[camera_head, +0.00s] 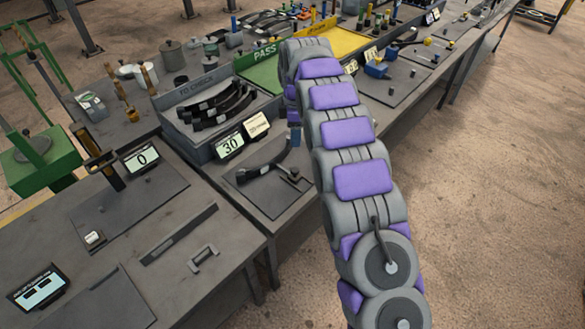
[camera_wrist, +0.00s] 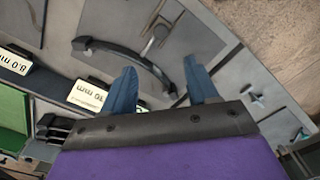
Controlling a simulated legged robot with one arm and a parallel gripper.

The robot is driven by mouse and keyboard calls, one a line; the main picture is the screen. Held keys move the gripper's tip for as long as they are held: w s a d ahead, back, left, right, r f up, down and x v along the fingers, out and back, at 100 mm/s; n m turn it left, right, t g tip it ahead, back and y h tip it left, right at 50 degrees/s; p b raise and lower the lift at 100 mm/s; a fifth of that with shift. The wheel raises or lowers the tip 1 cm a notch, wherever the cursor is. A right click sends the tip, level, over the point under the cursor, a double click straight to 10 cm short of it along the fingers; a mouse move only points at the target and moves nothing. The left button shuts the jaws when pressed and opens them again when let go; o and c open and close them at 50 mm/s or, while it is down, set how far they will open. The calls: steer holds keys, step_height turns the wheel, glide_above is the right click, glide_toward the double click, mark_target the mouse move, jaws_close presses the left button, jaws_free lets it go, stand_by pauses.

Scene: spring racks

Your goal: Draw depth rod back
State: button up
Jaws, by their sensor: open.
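A small grey rod with a rounded head (camera_wrist: 155,36) stands at the edge of a dark plate in the wrist view; it looks like the depth rod. In the head view a small upright fitting (camera_head: 293,178) stands on the same plate. A dark curved leaf (camera_wrist: 130,56) lies beside it; its near part runs between my fingers in the picture. My gripper (camera_wrist: 160,68) is open, its two blue fingers apart, with nothing seen held. I cannot tell how high it is above the plate. In the head view my arm hides most of my gripper.
A grey "TO CHECK" tray (camera_head: 172,104) holds several dark curved leaves. A display reading 30 (camera_head: 230,145) stands beside the plate. A green PASS tray (camera_head: 262,75) and a yellow tray (camera_head: 342,40) lie behind. Bare floor (camera_head: 490,200) is free at the right.

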mark_target(295, 169)
step_height(295, 169, down, 16)
steer(key=b, duration=0.3)
jaws_close()
stand_by(0.6)
steer(key=shift+r, duration=0.1)
